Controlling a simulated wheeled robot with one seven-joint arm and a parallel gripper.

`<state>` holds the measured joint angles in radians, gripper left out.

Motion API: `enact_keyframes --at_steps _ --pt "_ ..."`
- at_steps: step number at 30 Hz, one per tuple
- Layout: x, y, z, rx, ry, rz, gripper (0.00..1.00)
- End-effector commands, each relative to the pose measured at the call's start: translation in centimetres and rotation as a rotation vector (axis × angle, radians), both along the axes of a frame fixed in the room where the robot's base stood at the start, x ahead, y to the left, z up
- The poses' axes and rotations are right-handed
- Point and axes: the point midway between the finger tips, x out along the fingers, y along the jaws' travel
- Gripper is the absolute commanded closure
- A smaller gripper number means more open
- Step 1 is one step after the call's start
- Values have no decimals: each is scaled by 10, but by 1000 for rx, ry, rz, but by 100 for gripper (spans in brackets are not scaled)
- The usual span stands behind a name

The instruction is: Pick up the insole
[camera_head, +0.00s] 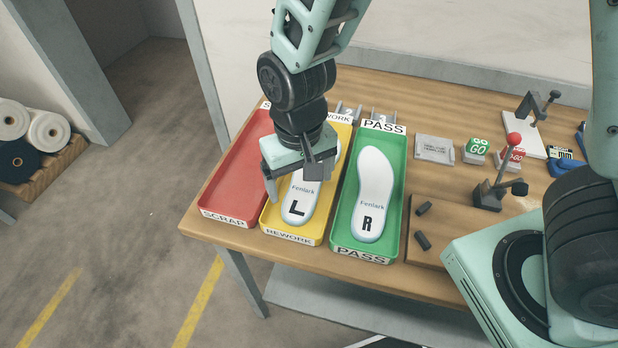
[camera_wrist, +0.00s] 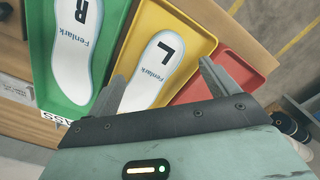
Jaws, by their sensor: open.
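A white insole marked L (camera_head: 298,205) lies in the yellow REWORK tray (camera_head: 316,238). Another white insole marked R (camera_head: 374,190) lies in the green PASS tray (camera_head: 394,200). My gripper (camera_head: 294,190) is open and empty over the yellow tray, above the L insole, and hides part of it. In the wrist view my fingers (camera_wrist: 160,85) stand apart. The L insole (camera_wrist: 160,62) shows partly between them, nearer the left finger. The R insole (camera_wrist: 80,40) is to the left in that view. I cannot tell the exact height of the fingers above the L insole.
An empty red SCRAP tray (camera_head: 238,180) is left of the yellow one. The table's front edge runs close below the trays.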

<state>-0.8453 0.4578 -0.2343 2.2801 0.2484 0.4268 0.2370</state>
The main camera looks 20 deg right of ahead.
Motion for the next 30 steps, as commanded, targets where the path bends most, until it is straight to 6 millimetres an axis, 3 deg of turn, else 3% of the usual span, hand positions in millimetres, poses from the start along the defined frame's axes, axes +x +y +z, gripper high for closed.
enact_keyframes --at_steps 3,10,18,28,30 --pt "0 0 -16 -1 3 -1 13" --pt "-1 0 -31 -1 3 -2 13" --pt "0 1 -67 -1 2 -1 13" --pt "0 2 -74 1 -1 0 13" --pt "0 2 -74 1 -1 0 30"
